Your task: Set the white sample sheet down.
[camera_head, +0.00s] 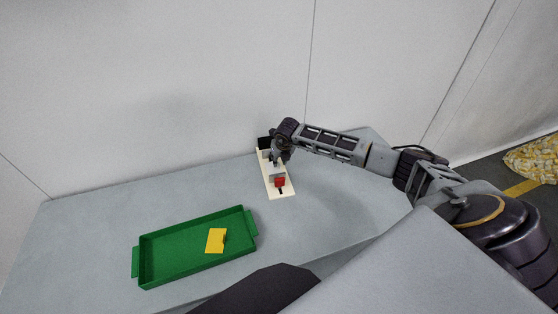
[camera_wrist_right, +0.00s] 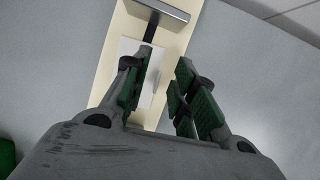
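The white sample sheet (camera_wrist_right: 130,66) shows in the right wrist view, flat over a cream board (camera_wrist_right: 107,85). I cannot tell whether it rests fully on the board. My right gripper (camera_wrist_right: 165,60) is open, its green-padded fingers apart over the sheet. The left finger hides part of the sheet, and the gap between the fingers looks empty. In the head view the right gripper (camera_head: 277,157) is low at the far part of the cream board (camera_head: 283,194) and hides the sheet there. My left gripper is not in view.
A red block (camera_head: 280,182) stands on the near part of the board. A black piece (camera_head: 264,142) stands at its far end, close to the wall. A green tray (camera_head: 190,271) holding a yellow sheet (camera_head: 214,241) is at the near left. The grey table (camera_head: 100,217) has free room around them.

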